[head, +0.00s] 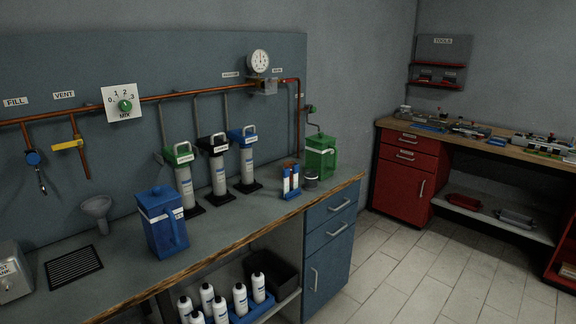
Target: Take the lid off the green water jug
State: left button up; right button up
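The green water jug (320,158) stands upright at the far right end of the blue workbench, below the end of the copper pipe. Its top looks covered by a green lid (321,140), but it is too small to make out clearly. A pale label shows on its front. Neither of my grippers is in view.
A blue jug (161,232) stands near the bench's front edge. Several filter canisters (217,175) stand along the wall. The floor (430,265) is clear.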

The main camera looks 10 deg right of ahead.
aim_at(320, 138)
jog(key=i+l+z, duration=0.25)
jog(key=i+z, duration=0.6)
jog(key=z, duration=0.15)
jog(key=i+z, duration=0.5)
jog(key=i+u, duration=0.1)
jog(key=i, duration=0.4)
jog(key=i+l+u, duration=0.1)
jog(key=i, duration=0.35)
jog(key=i+u, duration=0.2)
jog(key=u, duration=0.25)
jog(key=i+l+u, duration=0.2)
jog(key=u, duration=0.2)
jog(key=i+l+u, duration=0.15)
jog(key=u, duration=0.3)
jog(key=i+l+u, duration=0.2)
jog(key=u, duration=0.25)
